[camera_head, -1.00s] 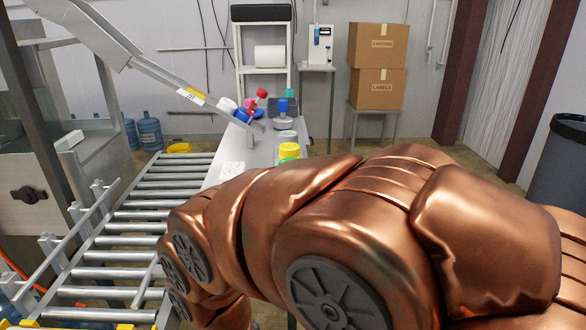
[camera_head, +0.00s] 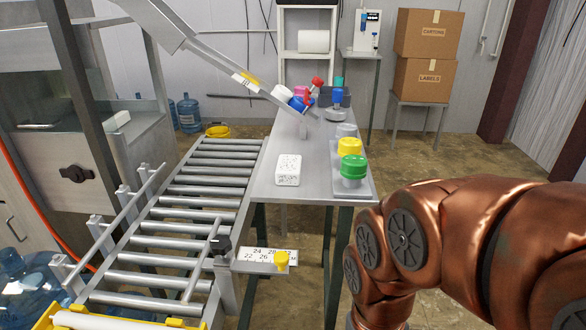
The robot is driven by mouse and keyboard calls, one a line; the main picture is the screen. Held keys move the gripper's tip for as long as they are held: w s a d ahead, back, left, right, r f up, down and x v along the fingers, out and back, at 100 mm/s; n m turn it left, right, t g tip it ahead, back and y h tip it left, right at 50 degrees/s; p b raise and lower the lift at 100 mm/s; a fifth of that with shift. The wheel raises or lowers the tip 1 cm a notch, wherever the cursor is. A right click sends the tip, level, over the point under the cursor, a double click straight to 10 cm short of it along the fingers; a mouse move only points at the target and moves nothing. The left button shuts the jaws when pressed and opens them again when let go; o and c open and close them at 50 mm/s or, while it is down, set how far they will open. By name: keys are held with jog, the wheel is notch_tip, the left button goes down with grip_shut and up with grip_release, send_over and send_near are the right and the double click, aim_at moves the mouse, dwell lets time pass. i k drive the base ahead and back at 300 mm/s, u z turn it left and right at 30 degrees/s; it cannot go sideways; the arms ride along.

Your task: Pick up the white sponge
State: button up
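The white sponge (camera_head: 288,168) looks like a white block with dark speckles. It lies flat on the narrow grey metal table (camera_head: 261,190), near the front end. My copper-coloured arm fills the lower right of the head view, to the right of the table and apart from the sponge. My gripper is not in view.
Green (camera_head: 354,166) and yellow (camera_head: 349,146) caps stand on a strip along the table's right edge. Several coloured caps and a red-handled item (camera_head: 311,90) sit at the back under a chute. A roller conveyor (camera_head: 185,220) runs along the left. Cardboard boxes (camera_head: 423,80) stand behind.

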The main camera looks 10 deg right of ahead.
aim_at(288, 170)
jog(key=z, duration=1.7)
jog(key=i, duration=1.3)
jog(key=u, duration=4.1)
